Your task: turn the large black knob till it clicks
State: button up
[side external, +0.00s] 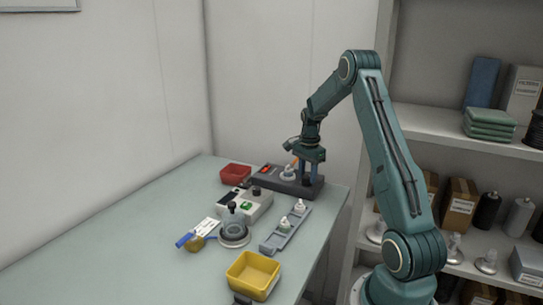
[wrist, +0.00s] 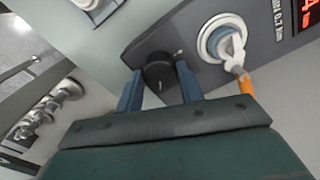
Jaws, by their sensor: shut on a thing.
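A pale index line shows on the knob's face. In the side external view my gripper (side external: 312,172) is down at the right end of the dark device (side external: 268,180), and the knob is mostly hidden between the fingers.
A white cap-like part with an orange piece (wrist: 228,45) sits beside the knob, close to the right finger. A red bin (side external: 235,174), a white box (side external: 246,207), a grey rail with white parts (side external: 284,232) and a yellow bin (side external: 253,275) stand on the table. The table's left side is clear.

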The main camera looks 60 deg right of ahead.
aim_at(307, 177)
jog(key=o, duration=1)
jog(key=shift+r, duration=0.15)
notch_tip(307, 177, up, 14)
jog(key=shift+f, duration=0.2)
jog(key=shift+a, duration=0.1)
